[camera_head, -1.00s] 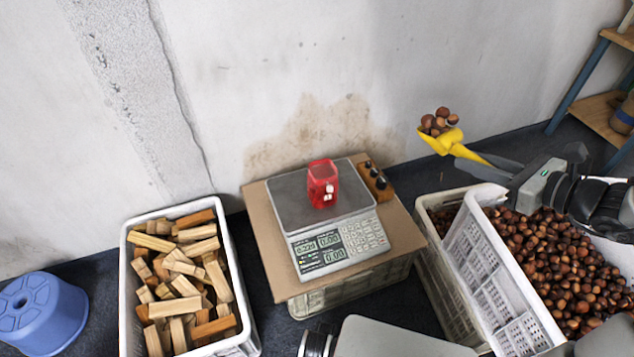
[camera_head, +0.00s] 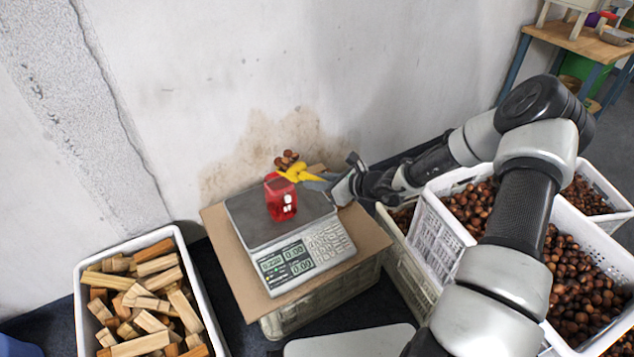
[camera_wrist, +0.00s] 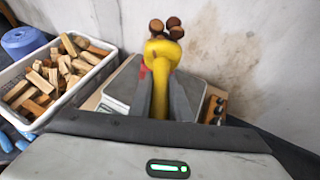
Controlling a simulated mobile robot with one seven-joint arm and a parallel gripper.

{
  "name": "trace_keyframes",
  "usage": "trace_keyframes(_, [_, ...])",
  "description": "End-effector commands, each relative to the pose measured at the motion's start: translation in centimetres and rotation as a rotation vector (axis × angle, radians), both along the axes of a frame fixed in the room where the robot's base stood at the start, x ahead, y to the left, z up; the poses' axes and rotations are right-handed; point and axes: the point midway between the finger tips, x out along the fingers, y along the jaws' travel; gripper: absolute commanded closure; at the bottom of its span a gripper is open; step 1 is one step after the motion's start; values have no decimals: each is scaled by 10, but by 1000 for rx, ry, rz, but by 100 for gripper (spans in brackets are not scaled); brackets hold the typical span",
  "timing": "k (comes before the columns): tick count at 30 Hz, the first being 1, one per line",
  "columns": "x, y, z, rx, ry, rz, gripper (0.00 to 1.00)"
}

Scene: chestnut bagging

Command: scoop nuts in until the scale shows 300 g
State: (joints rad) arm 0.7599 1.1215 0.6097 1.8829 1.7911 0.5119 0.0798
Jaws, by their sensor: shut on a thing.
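My gripper (camera_head: 330,181) is shut on the handle of a yellow scoop (camera_head: 298,173). A few brown chestnuts (camera_head: 287,160) lie in the scoop bowl; they also show in the wrist view (camera_wrist: 165,27). The scoop is above the scale, just behind and above the red bag (camera_head: 281,203) in the head view. The red bag stands upright on the pan of the grey scale (camera_head: 248,212). The scale's left window seems to read about 0.220, but the digits are small. In the wrist view the scoop (camera_wrist: 162,55) hides nearly all of the bag.
The scale stands on a cardboard sheet (camera_head: 365,240) over a crate. White crates of chestnuts (camera_head: 437,240) stand at the right under my arm. A white crate of wood blocks (camera_head: 82,320) is at the left. A wooden block with black knobs is beside the scale (camera_wrist: 214,107).

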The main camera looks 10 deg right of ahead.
Motion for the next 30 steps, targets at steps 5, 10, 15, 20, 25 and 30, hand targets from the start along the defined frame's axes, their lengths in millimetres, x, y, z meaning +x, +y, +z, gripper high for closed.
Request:
trace_keyframes(5, [3, 4, 7, -75, 72, 3, 100])
trace_keyframes(10, [5, 5, 2, -142, 137, 6, 100])
trace_keyframes(15, [7, 9, 9, -190, 184, 11, 100])
trace_keyframes(20, [10, 11, 19, -229, 220, 7, 100])
trace_keyframes(25, [12, 14, 23, -269, 265, 12, 100])
trace_keyframes(30, [15, 16, 33, -310, 306, 8, 100])
